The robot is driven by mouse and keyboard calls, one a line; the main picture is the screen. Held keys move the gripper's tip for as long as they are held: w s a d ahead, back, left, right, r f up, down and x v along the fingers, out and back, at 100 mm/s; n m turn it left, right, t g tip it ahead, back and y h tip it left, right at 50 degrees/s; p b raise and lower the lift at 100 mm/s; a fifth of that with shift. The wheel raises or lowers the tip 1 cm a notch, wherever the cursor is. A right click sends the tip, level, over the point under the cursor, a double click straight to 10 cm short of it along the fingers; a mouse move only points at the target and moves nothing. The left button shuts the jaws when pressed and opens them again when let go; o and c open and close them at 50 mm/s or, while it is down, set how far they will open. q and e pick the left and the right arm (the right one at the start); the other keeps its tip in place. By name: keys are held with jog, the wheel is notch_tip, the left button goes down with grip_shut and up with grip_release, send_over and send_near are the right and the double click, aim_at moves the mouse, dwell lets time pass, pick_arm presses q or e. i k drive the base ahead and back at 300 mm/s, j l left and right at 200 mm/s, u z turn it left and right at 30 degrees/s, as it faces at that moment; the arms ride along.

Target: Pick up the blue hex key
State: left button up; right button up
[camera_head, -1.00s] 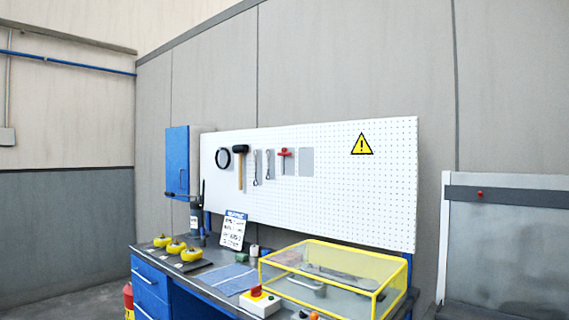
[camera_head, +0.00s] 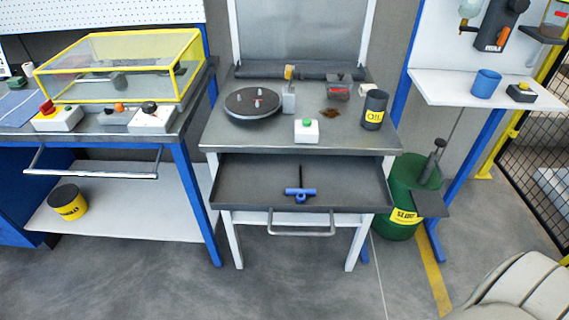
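The blue hex key (camera_head: 300,191) has a blue T-shaped handle and a dark shaft pointing to the back. It lies in the open grey drawer (camera_head: 240,183) under the middle workbench. Nothing covers it. Neither of my grippers shows in the head view. A pale rounded arm link, which looks like mine, shows at the bottom right corner.
On the bench (camera_head: 222,137) stand a dark turntable (camera_head: 252,103), a green-button box (camera_head: 306,130) and an oil can (camera_head: 374,110). A drawer handle (camera_head: 302,233) juts forward. A green bin (camera_head: 402,192) stands at right. The floor in front is clear.

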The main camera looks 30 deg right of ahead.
aim_at(301, 192)
jog(key=i+j+z, duration=0.1)
jog(key=z, duration=0.25)
jog(key=i+j+z, duration=0.2)
jog(key=z, duration=0.15)
jog(key=i+j+z, duration=0.15)
jog(key=z, duration=0.15)
